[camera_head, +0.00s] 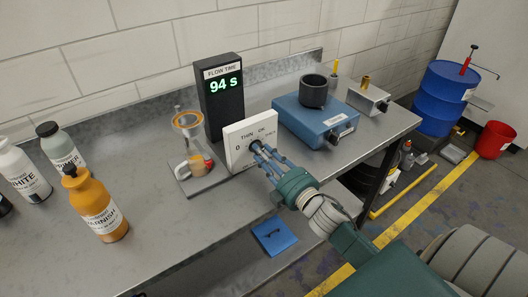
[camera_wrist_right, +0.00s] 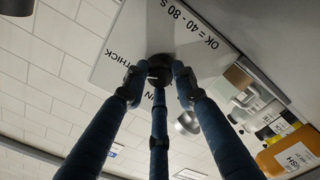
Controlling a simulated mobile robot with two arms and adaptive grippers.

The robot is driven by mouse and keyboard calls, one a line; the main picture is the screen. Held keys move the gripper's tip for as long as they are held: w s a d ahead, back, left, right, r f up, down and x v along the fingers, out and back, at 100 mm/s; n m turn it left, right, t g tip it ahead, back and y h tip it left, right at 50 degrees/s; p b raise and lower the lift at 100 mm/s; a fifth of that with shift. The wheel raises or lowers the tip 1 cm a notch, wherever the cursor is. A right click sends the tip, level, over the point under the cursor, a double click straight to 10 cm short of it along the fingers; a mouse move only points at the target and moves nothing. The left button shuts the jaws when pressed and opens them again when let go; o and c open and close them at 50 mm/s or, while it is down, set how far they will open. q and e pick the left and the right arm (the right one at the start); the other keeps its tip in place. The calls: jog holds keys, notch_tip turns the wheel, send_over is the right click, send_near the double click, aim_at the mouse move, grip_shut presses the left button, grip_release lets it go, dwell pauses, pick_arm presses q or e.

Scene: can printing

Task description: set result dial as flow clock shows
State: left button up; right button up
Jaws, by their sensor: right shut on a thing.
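The flow clock (camera_head: 223,108) is a dark upright box whose green display reads 94 s. In front of it stands the white result dial panel (camera_head: 236,160), marked THIN and OK, with THICK partly covered. In the right wrist view the panel (camera_wrist_right: 215,55) also reads OK = 40 - 80 s. My right gripper (camera_head: 260,153) is at the panel's face, its fingers shut around the dark dial knob (camera_wrist_right: 160,66).
A flow cup stand (camera_head: 187,122) with a mug (camera_head: 195,163) is left of the panel. A blue device (camera_head: 302,122) with a dark cup sits right of the panel. The front middle of the table is clear.

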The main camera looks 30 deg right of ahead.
jog(key=shift+a+f+m, duration=0.1)
jog(key=shift+m, duration=0.3)
jog(key=o, duration=1.2)
jog(key=shift+c, duration=0.2)
jog(key=s, duration=1.2)
jog(key=shift+d, duration=0.2)
